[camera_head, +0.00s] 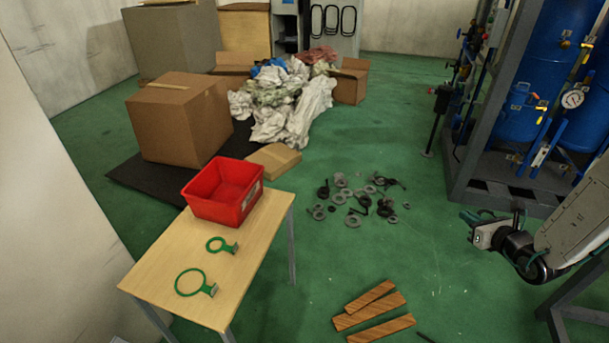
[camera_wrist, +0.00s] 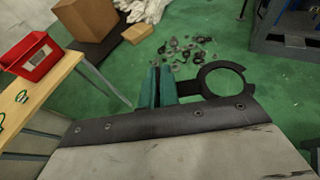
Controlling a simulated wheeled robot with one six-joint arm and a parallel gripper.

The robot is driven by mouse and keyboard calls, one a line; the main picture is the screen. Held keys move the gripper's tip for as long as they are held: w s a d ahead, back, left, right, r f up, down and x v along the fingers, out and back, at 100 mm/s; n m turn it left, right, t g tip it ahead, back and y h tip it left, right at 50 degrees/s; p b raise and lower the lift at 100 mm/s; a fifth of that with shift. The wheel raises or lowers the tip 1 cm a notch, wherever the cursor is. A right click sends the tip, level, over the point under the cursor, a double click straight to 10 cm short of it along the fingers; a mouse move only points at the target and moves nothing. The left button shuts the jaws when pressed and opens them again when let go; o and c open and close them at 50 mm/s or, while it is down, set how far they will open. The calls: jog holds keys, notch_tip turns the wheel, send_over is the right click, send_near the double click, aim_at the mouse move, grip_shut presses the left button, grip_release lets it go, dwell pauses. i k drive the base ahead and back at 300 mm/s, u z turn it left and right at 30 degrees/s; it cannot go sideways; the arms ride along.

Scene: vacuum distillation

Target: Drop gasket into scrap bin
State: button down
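A red open bin (camera_head: 222,192) stands on the far end of a light wooden table (camera_head: 170,262); it also shows at the left of the wrist view (camera_wrist: 33,56). Two green rings with grey tabs lie flat on this table, a small ring (camera_head: 222,245) nearer the bin and a larger ring (camera_head: 196,283) nearer the front. Several grey and black rings (camera_head: 352,220) lie scattered on the floor. I cannot tell which ring is the gasket. My gripper (camera_head: 474,222) is at the right, far from the bin. Its teal fingers (camera_wrist: 160,84) are close together, with nothing visible between them.
A dark ring-shaped piece (camera_wrist: 220,80) sits beside my fingers and seems part of my wrist. Wooden slats (camera_head: 376,312) lie on the floor in front. A cardboard box (camera_head: 172,133) and a heap of sheeting (camera_head: 285,100) stand behind. A metal frame with blue tanks (camera_head: 530,95) blocks the right.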

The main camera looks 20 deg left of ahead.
aim_at(235, 202)
jog(key=u, duration=0.7)
jog(key=i, duration=0.8)
jog(key=u, duration=1.25)
jog(key=i, duration=0.35)
jog(key=u, duration=0.35)
